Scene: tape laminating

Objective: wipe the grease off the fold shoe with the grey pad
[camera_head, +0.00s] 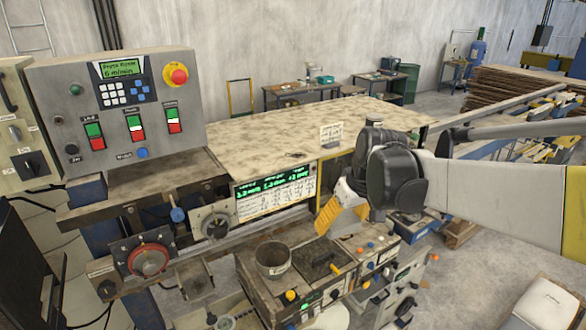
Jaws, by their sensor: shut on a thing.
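My gripper (328,222), with yellow ribbed fingers, hangs from the wrist at the right-hand end of the machine's front. Its fingers point down and left, above the right part of the low bench. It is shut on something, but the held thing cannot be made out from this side. I cannot pick out the grey pad. The fold shoe and any grease on it cannot be told apart here; my dark wrist joint and arm cover part of the machine's right end.
The low bench (245,282) carries a grey pot (273,261) and a dark tray (322,262). A control console (117,108) stands at left. A red-ringed dial (149,261) juts out at front left. A white box (547,304) lies at lower right. Grey floor is open around it.

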